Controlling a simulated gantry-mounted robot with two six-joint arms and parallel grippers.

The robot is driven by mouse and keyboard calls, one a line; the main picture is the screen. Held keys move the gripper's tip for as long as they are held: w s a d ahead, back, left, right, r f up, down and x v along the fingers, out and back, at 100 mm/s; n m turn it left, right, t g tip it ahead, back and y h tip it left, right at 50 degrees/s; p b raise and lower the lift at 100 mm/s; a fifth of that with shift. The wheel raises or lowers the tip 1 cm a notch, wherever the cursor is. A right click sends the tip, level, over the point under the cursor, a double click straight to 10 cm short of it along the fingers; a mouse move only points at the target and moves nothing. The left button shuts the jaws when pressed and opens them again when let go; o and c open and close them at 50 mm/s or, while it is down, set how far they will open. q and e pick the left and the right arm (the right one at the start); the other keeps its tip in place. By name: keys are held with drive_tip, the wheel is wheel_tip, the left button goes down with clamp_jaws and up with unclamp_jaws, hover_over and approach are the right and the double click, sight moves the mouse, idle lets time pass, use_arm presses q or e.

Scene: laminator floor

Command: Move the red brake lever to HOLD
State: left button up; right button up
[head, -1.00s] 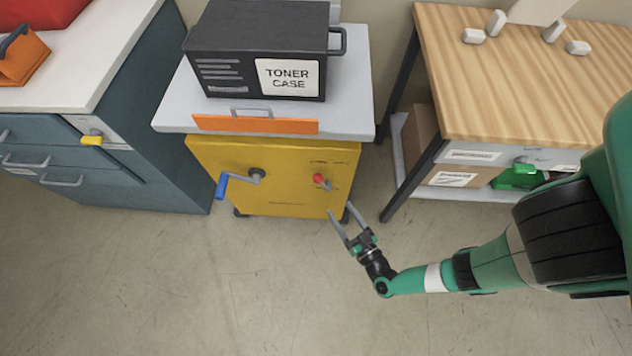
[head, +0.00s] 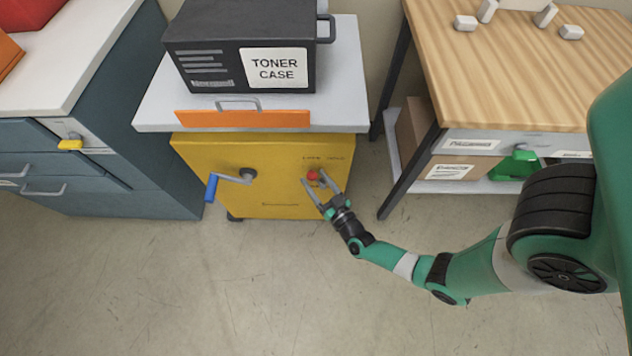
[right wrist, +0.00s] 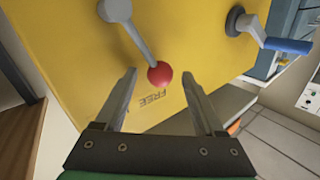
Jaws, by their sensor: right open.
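The red brake lever has a red ball knob (head: 312,175) on the front of the yellow cabinet (head: 285,152). In the right wrist view its grey arm (right wrist: 132,38) runs from a round pivot to the red ball (right wrist: 159,74), and the printed word FREE shows beside the ball. My right gripper (head: 314,182) is open at the lever. In the right wrist view its two fingers (right wrist: 160,82) stand on either side of the ball, with gaps showing. Whether the fingertips reach past the ball is unclear. My left gripper is not in view.
A crank with a blue handle (head: 211,188) sticks out left of the lever. A toner case (head: 212,62) stands on the grey top above an orange strip (head: 243,119). A wooden table (head: 510,80) is at right, blue drawers (head: 120,150) at left. The floor in front is clear.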

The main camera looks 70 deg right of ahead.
clamp_jaws()
idle(0.4)
idle(1.1)
